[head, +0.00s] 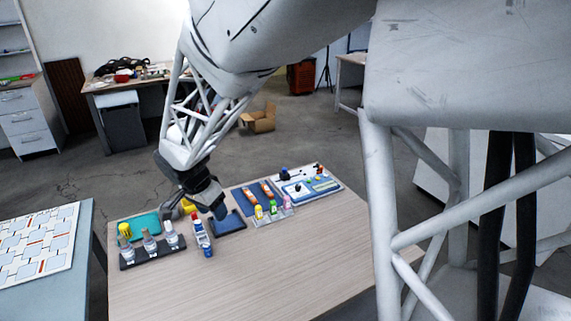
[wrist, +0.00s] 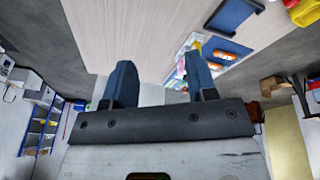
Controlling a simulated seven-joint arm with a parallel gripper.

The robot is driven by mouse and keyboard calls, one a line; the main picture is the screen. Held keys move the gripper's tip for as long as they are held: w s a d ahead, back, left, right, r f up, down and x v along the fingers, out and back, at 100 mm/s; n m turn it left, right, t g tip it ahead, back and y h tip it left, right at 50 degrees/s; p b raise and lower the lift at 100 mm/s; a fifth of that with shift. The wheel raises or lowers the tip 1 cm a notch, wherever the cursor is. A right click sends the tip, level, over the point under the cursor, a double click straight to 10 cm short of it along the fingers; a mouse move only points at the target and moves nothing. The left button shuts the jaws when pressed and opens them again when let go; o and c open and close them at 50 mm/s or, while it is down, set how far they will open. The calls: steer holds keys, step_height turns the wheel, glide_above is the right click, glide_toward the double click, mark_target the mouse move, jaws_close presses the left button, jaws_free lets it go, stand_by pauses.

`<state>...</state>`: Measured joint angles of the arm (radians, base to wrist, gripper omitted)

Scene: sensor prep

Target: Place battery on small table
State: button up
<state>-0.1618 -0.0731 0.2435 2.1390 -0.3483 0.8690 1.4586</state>
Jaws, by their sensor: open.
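My gripper (head: 206,200) hangs low over the back of the wooden table (head: 250,270) in the head view. In the wrist view its two blue fingers (wrist: 161,80) are spread wide with nothing between them. I cannot tell for sure which thing is the battery. Two orange pieces (head: 267,189) lie on blue mats right of the gripper; one also shows in the wrist view (wrist: 224,55). I cannot tell which table the task calls small.
A black rack (head: 153,254) with several bottles and a white-blue bottle (head: 202,238) stand near the gripper. A dark blue tray (head: 228,223) lies beside it. Small coloured bottles (head: 272,209) stand further right. Another table (head: 40,245) is at left. The wooden table's front is clear.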

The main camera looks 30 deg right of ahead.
steer(key=s+d+r+n+y, duration=0.1)
steer(key=s+r+n, duration=0.2)
steer(key=s, duration=0.6)
steer(key=s+d+r+n+t+y, duration=0.1)
steer(key=s+r+n, duration=0.3)
steer(key=s, duration=0.5)
steer(key=s+d+r+n+t+y, duration=0.1)
steer(key=s+d+r+n, duration=0.2)
steer(key=s, duration=0.7)
steer(key=shift+r+n, duration=0.4)
steer(key=shift+n, duration=0.6)
steer(key=shift+o, duration=0.2)
stand_by(0.9)
